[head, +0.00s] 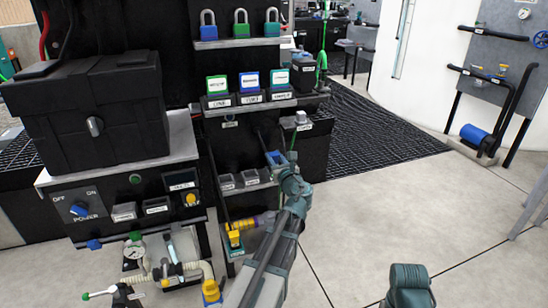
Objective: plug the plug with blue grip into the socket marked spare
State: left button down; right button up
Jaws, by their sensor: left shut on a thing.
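My left gripper (281,168) reaches up to the front of the black panel. It is shut on the plug with blue grip (275,157), of which only a small blue part shows. The gripper and wrist hide the rest of the plug and the panel just behind it. My right gripper is out of view.
Three displays (249,83) stand on a shelf above, below three padlocks (241,22). A black case (85,120) sits on the power cabinet (75,213) at left. A yellow fitting (234,238) is below the panel.

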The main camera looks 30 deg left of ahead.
pick_arm(q)
jog(key=c, duration=0.5)
grip_release()
jog(key=v, duration=1.4)
jog(key=shift+a+f, duration=0.1)
